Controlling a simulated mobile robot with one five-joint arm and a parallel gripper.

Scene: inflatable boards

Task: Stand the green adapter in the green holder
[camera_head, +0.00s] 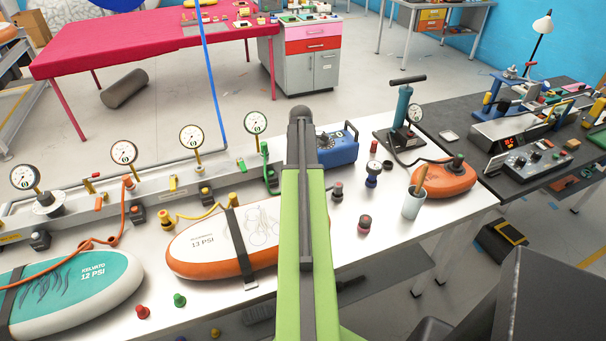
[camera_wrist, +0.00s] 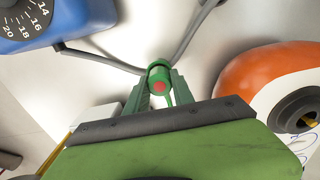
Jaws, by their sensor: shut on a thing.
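In the wrist view, my gripper (camera_wrist: 160,90) has its two green fingers shut on the green adapter (camera_wrist: 159,72), a short green cylinder with a red centre facing the camera. In the head view my own arm hides the gripper and the adapter. A green fitting with a dark base (camera_head: 271,180), which looks like the green holder, stands at the right end of the grey rail, left of my arm. I cannot make out the holder in the wrist view.
A blue dial box (camera_head: 337,148) stands just right of my arm; it also shows in the wrist view (camera_wrist: 60,20). An orange-rimmed board (camera_head: 215,245) lies left of my arm. Gauges line the rail (camera_head: 100,205). A white cup (camera_head: 413,204) and pump (camera_head: 405,115) stand right.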

